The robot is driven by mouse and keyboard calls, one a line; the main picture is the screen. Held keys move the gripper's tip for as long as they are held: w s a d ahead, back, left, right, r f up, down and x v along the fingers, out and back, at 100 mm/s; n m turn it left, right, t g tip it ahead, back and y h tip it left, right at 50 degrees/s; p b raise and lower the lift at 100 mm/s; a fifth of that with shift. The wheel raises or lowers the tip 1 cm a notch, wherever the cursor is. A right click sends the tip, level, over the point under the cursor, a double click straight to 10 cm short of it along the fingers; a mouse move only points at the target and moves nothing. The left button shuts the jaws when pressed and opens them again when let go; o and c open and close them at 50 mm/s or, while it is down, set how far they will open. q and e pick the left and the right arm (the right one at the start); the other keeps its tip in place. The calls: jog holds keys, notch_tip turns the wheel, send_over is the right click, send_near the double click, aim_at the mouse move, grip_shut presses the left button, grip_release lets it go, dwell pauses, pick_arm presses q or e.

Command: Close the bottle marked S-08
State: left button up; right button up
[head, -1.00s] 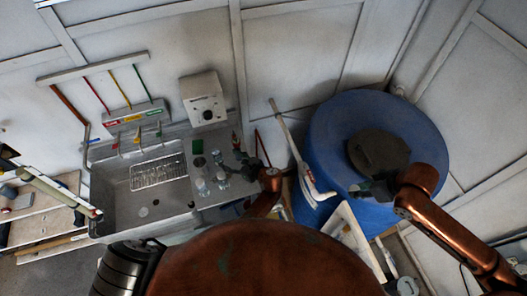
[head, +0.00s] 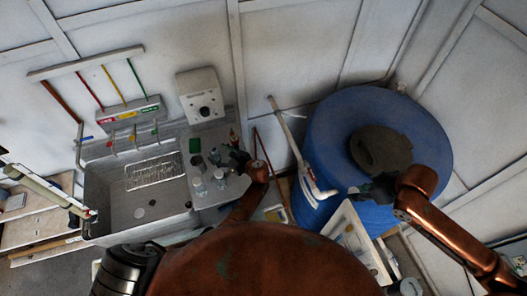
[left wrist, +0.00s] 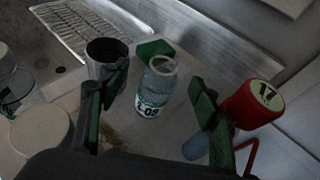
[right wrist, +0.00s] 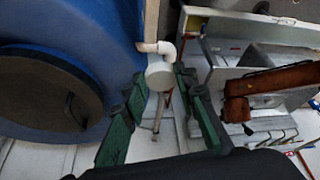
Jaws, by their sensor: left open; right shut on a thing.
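In the left wrist view a clear bottle (left wrist: 156,88) with an open mouth stands on the counter; its label seems to end in 08, the first letter is unclear. No cap shows on it. My left gripper (left wrist: 158,84) is open, its fingers either side of the bottle in that view, apparently not touching it. In the head view this gripper (head: 229,158) is over the counter, behind two bottles. My right gripper (head: 368,190) is by the blue barrel.
A red-capped container (left wrist: 253,106), a dark metal cup (left wrist: 107,56) and a white-lidded bottle (left wrist: 42,138) stand close around. The sink (head: 130,205) lies left of the counter. The blue barrel (head: 325,140) and a white pipe (head: 300,155) stand right.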

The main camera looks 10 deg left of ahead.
aim_at(218, 153)
pick_arm(q)
jog(key=shift+r, duration=0.15)
pick_arm(e)
jog(key=shift+r, duration=0.1)
pick_arm(q)
jog(key=shift+w+a+f+b, duration=0.15)
jog(key=shift+a+f+b, duration=0.15)
jog(key=shift+f+b, duration=0.15)
pick_arm(e)
jog(key=shift+f, duration=0.55)
pick_arm(q)
jog(key=b+x, duration=0.1)
jog(key=x, duration=0.1)
jog(key=b+x, duration=0.1)
jog(key=b, duration=0.1)
jog(key=shift+w+a+f, duration=0.2)
jog(key=shift+f, duration=0.2)
pick_arm(e)
notch_tip(218, 153, down, 4)
jog(key=shift+r, duration=0.25)
pick_arm(q)
jog(key=shift+w+a+b, duration=0.1)
jog(key=shift+a+b, duration=0.1)
jog(key=shift+b, duration=0.1)
jog(key=shift+r, duration=0.1)
jog(key=c, duration=1.4)
jog(key=shift+r, duration=0.1)
pick_arm(e)
jog(key=shift+r, duration=0.15)
